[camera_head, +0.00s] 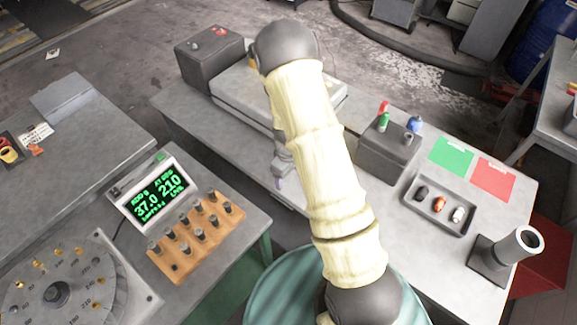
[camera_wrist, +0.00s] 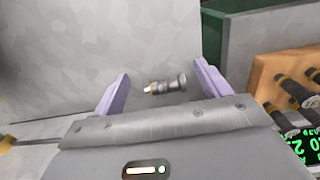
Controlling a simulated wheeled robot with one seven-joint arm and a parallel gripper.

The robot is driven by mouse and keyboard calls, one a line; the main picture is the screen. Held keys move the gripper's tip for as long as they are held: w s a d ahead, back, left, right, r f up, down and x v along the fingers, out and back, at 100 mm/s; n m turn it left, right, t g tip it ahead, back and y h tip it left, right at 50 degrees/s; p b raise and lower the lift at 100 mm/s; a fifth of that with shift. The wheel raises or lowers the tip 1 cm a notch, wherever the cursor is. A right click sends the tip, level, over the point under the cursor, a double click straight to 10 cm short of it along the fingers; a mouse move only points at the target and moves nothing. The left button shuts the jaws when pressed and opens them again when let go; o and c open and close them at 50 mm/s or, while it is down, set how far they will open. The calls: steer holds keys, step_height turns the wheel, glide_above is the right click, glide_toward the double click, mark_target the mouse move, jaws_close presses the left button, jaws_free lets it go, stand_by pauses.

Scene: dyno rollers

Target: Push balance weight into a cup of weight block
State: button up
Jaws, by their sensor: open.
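My gripper (camera_wrist: 162,72) is open, its two purple fingers apart in the wrist view. A small metal cylinder with a pale tip (camera_wrist: 168,85), perhaps the balance weight, appears between the fingers; neither finger visibly touches it, and I cannot tell its height above the surface. In the head view my gripper (camera_head: 280,182) is partly hidden by my arm, over the left edge of the long table. An orange-brown wooden block (camera_head: 162,264) holds several dark upright cylinders at the lower left. It also shows at the right of the wrist view (camera_wrist: 262,78). I cannot tell whether it is the weight block.
A display (camera_head: 157,195) stands behind the wooden block, beside a round dial plate (camera_head: 130,285). On the long table are a grey block (camera_head: 385,160) with coloured items, a tray (camera_head: 437,222), green and red sheets, and a tilted tube (camera_head: 515,247). A gap separates the tables.

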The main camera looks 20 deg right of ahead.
step_height(320, 180, up, 17)
steer(key=b, duration=0.1)
steer(key=shift+r+b, duration=0.15)
steer(key=shift+b, duration=0.25)
steer(key=shift+a, duration=0.1)
stand_by(0.8)
steer(key=s+r+m+t, duration=0.1)
steer(key=s+r+m, duration=0.1)
steer(key=s, duration=0.5)
steer(key=s+r+m+t, duration=0.1)
steer(key=s+r+m, duration=0.1)
steer(key=s+m, duration=0.3)
steer(key=s, duration=0.2)
steer(key=shift+s, duration=0.3)
steer(key=shift+r, duration=0.1)
